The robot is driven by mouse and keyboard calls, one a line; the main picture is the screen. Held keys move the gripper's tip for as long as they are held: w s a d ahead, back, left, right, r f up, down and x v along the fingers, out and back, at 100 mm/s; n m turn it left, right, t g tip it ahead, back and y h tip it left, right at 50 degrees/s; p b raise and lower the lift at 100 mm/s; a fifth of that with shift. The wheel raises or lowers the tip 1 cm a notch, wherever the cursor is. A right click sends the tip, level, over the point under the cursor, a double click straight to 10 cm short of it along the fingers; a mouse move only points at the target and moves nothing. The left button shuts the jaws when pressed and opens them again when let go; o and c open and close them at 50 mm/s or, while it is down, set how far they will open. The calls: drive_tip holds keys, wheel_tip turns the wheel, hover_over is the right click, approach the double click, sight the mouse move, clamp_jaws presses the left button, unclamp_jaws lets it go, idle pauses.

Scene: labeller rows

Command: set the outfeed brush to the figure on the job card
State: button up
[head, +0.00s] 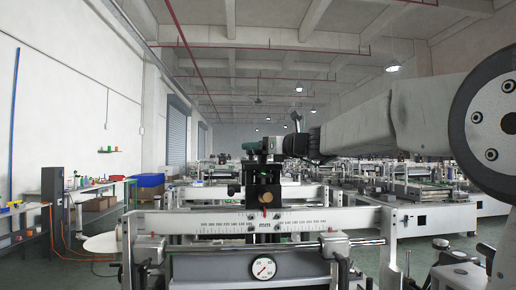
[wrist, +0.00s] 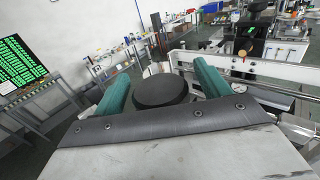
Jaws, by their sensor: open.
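A white beam with a printed number scale (head: 210,222) crosses the front of the machine in the head view. A black carriage (head: 264,178) with a brass knob stands at its middle. I cannot tell whether this carriage sets the outfeed brush. My gripper (head: 253,147) is seen side-on near the carriage's top; contact is unclear. In the wrist view my gripper (wrist: 162,72) has its two teal fingers apart. A dark round disc (wrist: 160,91) shows between them; I cannot tell whether it is touched. No job card can be made out.
A round dial gauge (head: 264,267) sits below the scale beam. A screen with green text (wrist: 20,62) stands at left in the wrist view, too small to read. A bench with a blue bin (head: 147,180) stands at left. More machines fill the right background.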

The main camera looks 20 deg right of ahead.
drive_tip(key=shift+w+a, duration=0.3)
drive_tip(key=shift+w, duration=0.1)
drive_tip(key=c, duration=0.9)
drive_tip(key=shift+r+m+t+h, duration=0.1)
drive_tip(key=shift+m+t+h, duration=0.7)
drive_tip(key=shift+m+h, duration=0.65)
drive_tip(key=shift+c, duration=0.2)
drive_tip(key=shift+d+r+m+t+h, duration=0.15)
drive_tip(key=shift+m+t+h, duration=0.1)
drive_tip(key=shift+h, duration=0.4)
drive_tip(key=shift+d+f+m+t+h, duration=0.1)
drive_tip(key=shift+m+t+h, duration=0.1)
drive_tip(key=shift+h, duration=0.4)
drive_tip(key=shift+w+d+m+h, duration=0.1)
drive_tip(key=shift+m+h, duration=0.3)
drive_tip(key=shift+h, duration=0.2)
drive_tip(key=o, duration=0.9)
